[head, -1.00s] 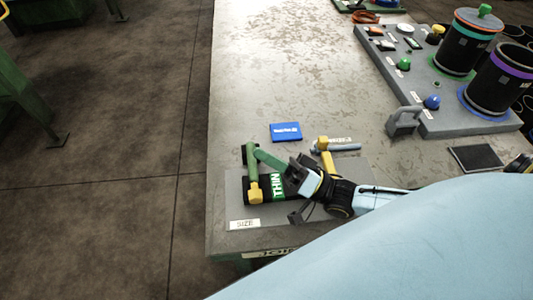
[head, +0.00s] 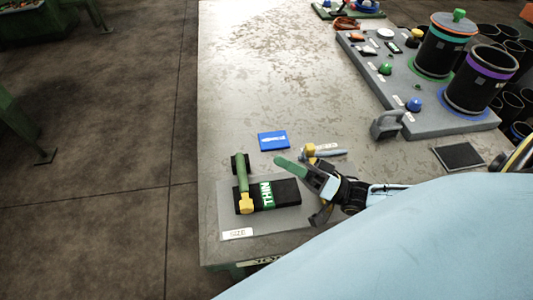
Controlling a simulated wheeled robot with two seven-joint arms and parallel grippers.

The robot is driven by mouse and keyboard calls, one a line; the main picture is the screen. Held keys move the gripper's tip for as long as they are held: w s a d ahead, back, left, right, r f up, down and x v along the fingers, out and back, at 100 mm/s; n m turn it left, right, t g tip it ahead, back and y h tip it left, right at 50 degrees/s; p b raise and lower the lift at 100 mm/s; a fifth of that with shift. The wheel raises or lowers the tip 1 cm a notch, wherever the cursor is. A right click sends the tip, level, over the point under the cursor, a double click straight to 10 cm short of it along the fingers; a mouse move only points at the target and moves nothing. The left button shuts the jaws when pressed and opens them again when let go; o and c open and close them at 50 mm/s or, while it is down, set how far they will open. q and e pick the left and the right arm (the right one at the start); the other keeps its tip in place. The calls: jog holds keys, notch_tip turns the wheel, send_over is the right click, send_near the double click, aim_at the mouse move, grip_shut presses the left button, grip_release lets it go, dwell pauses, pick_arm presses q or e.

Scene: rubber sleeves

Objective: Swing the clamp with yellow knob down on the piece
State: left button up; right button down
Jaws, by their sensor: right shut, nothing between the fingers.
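The clamp (head: 243,183) has a green arm lying across the left end of the black piece with the green THIN label (head: 280,193). Its yellow knob (head: 246,205) is at the near end, by the piece's front edge. I cannot tell whether the knob presses on the piece. The piece lies on a grey plate (head: 285,220) marked SIZE. My right gripper (head: 279,161) is shut and empty, its green fingers pointing left, above and behind the piece, apart from the clamp. My left gripper is not in view.
A blue box (head: 273,140) lies behind the plate. A grey board (head: 425,125) with buttons and black canisters stands at the right. A dark pad (head: 458,157) lies in front of it. The table's middle is clear.

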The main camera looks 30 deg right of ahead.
jog(key=shift+s+d+f, duration=0.25)
jog(key=shift+d+f, duration=0.2)
jog(key=shift+d, duration=0.15)
jog(key=shift+s+d+f, duration=0.25)
jog(key=shift+d+f, duration=0.15)
jog(key=shift+d, duration=0.2)
